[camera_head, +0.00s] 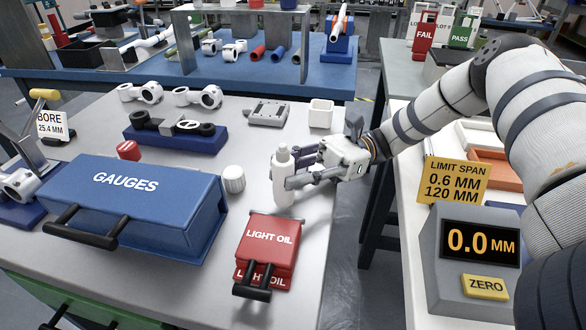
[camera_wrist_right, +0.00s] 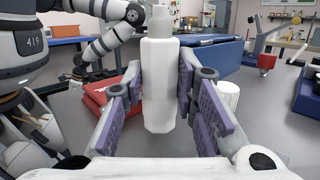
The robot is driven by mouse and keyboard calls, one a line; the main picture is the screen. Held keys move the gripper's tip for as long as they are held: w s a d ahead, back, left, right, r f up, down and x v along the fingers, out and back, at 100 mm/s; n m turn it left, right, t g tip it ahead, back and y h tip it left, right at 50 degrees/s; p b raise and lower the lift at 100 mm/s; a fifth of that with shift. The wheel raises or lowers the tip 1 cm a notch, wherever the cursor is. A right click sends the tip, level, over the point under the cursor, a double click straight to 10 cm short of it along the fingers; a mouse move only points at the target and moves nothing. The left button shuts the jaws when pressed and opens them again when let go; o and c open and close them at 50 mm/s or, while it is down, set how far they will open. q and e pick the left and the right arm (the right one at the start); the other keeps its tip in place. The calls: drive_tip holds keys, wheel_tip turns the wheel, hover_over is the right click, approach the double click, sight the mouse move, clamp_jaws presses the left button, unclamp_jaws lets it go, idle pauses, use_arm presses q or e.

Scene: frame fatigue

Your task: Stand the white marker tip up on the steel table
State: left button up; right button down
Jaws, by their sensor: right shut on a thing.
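The white marker (camera_head: 283,176) is upright with its narrow tip up, near the right part of the steel table (camera_head: 215,255). My right gripper (camera_head: 290,181) reaches in from the right and is shut around the marker's body. In the right wrist view the marker (camera_wrist_right: 159,85) stands between the two purple-padded fingers. Its lower end shows at or just above the tabletop; I cannot tell whether it touches. My left arm shows in the right wrist view, but its gripper (camera_wrist_right: 78,80) is small and dark there.
A white square cup (camera_head: 320,113) and a grey fixture (camera_head: 268,112) lie behind. Bare tabletop surrounds the marker.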

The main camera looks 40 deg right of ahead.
drive_tip(key=shift+f, duration=0.25)
drive_tip(key=c, duration=1.2)
unclamp_jaws()
drive_tip(key=shift+r, duration=0.15)
wheel_tip(320, 180, up, 10)
